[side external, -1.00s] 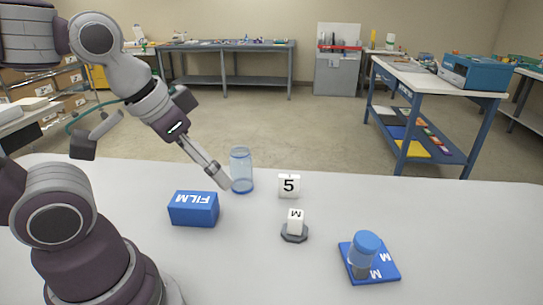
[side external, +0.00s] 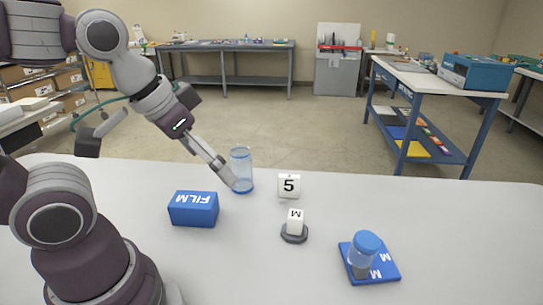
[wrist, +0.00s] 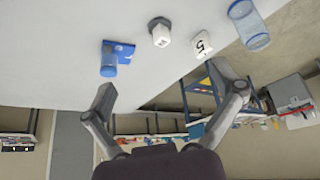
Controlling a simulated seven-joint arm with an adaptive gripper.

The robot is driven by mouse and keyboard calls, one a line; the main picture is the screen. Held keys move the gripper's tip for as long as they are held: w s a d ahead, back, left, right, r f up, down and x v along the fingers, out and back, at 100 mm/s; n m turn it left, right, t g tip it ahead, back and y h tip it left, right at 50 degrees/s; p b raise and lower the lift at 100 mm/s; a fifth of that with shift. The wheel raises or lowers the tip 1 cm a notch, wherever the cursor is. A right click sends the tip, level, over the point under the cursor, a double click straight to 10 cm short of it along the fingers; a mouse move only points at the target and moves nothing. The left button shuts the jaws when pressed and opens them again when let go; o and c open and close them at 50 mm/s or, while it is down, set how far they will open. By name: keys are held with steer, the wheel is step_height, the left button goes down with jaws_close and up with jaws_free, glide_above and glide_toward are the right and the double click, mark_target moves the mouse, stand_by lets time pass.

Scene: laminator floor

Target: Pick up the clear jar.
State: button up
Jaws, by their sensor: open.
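The clear jar (side external: 241,158), bluish and see-through, stands upright near the far side of the white table. In the wrist view the clear jar (wrist: 246,22) is at the upper right, outside the space between the fingers. My gripper (side external: 229,178) is open, its tips overlapping the jar's lower left in the side view; I cannot tell if they touch it. In the wrist view my gripper (wrist: 162,82) is spread and empty. A second clear container with a blue lid (side external: 366,243) stands on a blue mat marked M (side external: 384,270).
A blue FILM box (side external: 193,209) lies left of the jar. A white number 5 block (side external: 289,186) stands to its right. A white M block (side external: 295,220) sits on a grey base (side external: 294,236).

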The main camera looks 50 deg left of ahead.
steer(key=w+a+f+n+y, duration=0.1)
steer(key=w+a+n+y, duration=0.1)
steer(key=w+a+n, duration=0.5)
steer(key=n+g+y, duration=0.1)
steer(key=y, duration=0.1)
glide_above(241, 160)
steer(key=s+d, duration=0.1)
steer(key=s, duration=0.1)
step_height(241, 160, down, 4)
steer(key=shift+n+y, duration=0.3)
steer(key=x, duration=0.6)
steer(key=s+x, duration=0.1)
steer(key=x, duration=0.3)
steer(key=shift+d+f, duration=0.4)
steer(key=shift+w+a+f, duration=0.15)
steer(key=shift+w+f, duration=0.05)
steer(key=shift+f, duration=0.2)
steer(key=shift+c, duration=0.2)
steer(key=c, duration=1.2)
